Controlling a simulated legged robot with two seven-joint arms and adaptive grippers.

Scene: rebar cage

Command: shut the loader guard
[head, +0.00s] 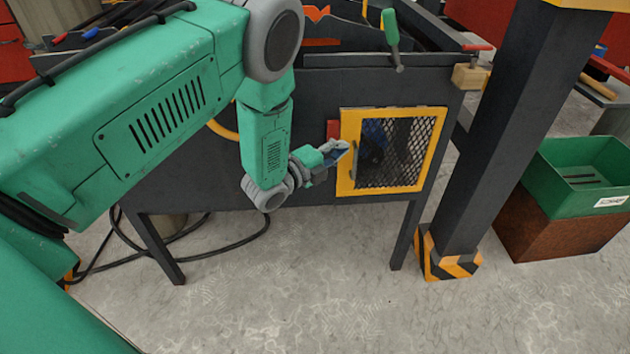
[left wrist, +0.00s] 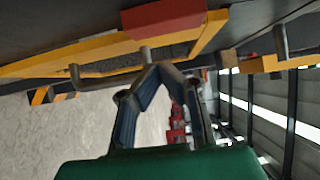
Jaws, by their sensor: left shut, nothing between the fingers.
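The loader guard (head: 432,148) is a yellow-framed door with dark mesh on the front of a dark grey machine body. In the head view it looks flush or nearly flush; I cannot tell if a small gap is left. In the left wrist view its yellow frame (left wrist: 40,67) runs across the top. My left gripper (head: 343,147) is at the guard's left edge, by the handle side. In the left wrist view the fingertips (left wrist: 150,68) are together, empty, close to the frame; contact is unclear. My right gripper is not in view.
A red block (head: 333,129) sits on the machine beside the guard's upper left corner, also in the left wrist view (left wrist: 165,17). A dark post (head: 490,130) with a striped foot stands right of the machine. A green bin (head: 575,195) stands farther right. Floor in front is clear.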

